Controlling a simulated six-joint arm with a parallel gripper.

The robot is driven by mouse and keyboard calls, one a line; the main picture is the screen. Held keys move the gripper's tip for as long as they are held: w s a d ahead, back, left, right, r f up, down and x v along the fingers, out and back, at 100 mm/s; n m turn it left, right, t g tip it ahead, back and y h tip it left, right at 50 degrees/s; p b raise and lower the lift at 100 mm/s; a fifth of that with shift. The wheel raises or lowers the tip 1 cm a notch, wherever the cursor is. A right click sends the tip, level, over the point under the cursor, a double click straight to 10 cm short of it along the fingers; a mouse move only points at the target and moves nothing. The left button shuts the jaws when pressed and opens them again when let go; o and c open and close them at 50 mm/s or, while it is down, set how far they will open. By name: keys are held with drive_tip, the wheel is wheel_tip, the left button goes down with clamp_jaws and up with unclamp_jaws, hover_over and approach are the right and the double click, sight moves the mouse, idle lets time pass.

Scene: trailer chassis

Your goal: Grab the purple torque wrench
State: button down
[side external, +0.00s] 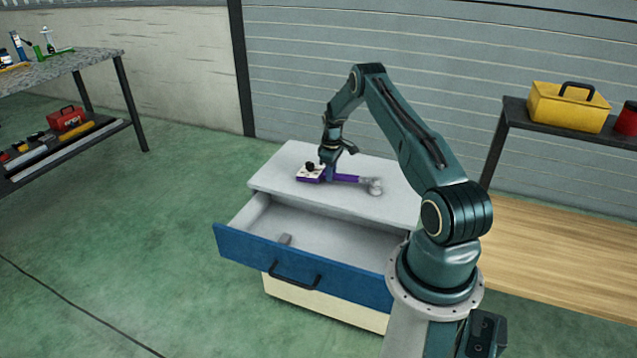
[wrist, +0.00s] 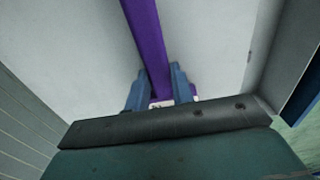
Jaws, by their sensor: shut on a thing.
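The purple torque wrench (side external: 346,178) lies over the light grey top of a drawer cabinet (side external: 285,167) in the side external view. Its grey round head is at the right and a white-and-purple end with a black knob is at the left. My gripper (side external: 329,176) points down at the wrench, near its left end. In the wrist view the purple shaft (wrist: 146,38) runs between the two blue fingers of my gripper (wrist: 158,90), which are shut on it. I cannot tell whether the wrench touches the top.
A shelf at the right holds a yellow toolbox (side external: 568,107) and a red can (side external: 627,119). A workbench (side external: 70,66) with tools stands at the left.

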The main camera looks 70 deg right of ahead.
drive_tip(key=shift+r, duration=0.2)
wheel_tip(320, 180, up, 20)
idle(0.6)
drive_tip(key=shift+w+f, duration=0.1)
drive_tip(key=shift+f, duration=0.15)
idle(0.4)
